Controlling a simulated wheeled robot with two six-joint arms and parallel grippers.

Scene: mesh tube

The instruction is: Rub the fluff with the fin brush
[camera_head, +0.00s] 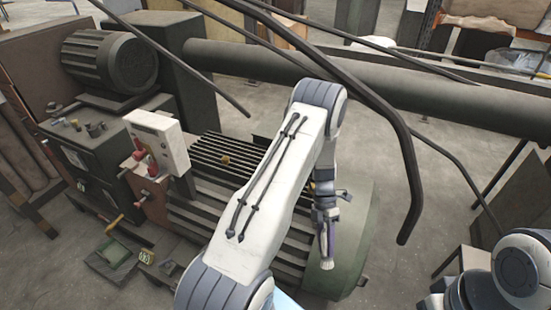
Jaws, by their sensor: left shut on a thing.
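My left gripper (326,214) is shut on the fin brush and holds it over the rounded green end of the motor. The brush (327,263) hangs down with its pale bristles lowest. I cannot tell whether the bristles touch the housing. A small yellowish tuft (224,159), which may be the fluff, lies on the dark fins left of my left arm. The brush is apart from it, to the lower right. My left arm covers part of the fins. My right arm shows at the lower right, but its gripper is not visible.
A large finned motor (205,185) lies below me. A white control box (158,142) stands at its left. A thick pipe (360,84) crosses behind, and a bent dark bar (408,160) hangs right of my left arm. Small items lie near a green tray (113,252).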

